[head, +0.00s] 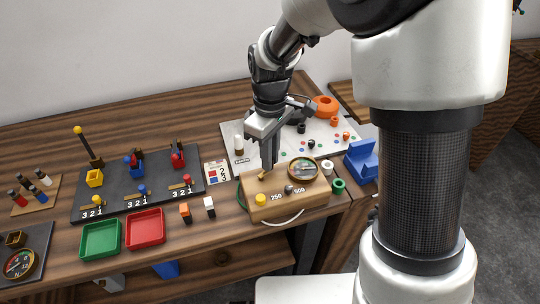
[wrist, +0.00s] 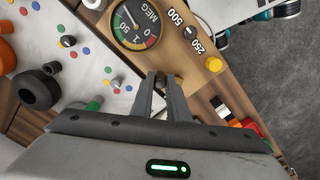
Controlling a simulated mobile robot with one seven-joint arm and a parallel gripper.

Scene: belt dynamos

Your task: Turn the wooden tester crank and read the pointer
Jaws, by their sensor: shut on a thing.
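The wooden tester (head: 290,203) stands near the front edge of the bench, with a round dial (head: 303,169) on its top. My gripper (head: 268,170) points down at the tester's top left of the dial. The rest of the crank is mostly hidden. A yellow knob (wrist: 213,64) and a 250/500 selector (wrist: 190,33) are beside it.
A white mat (head: 237,130) with orange and black parts is behind the tester. A blue stand (head: 361,161) is right.

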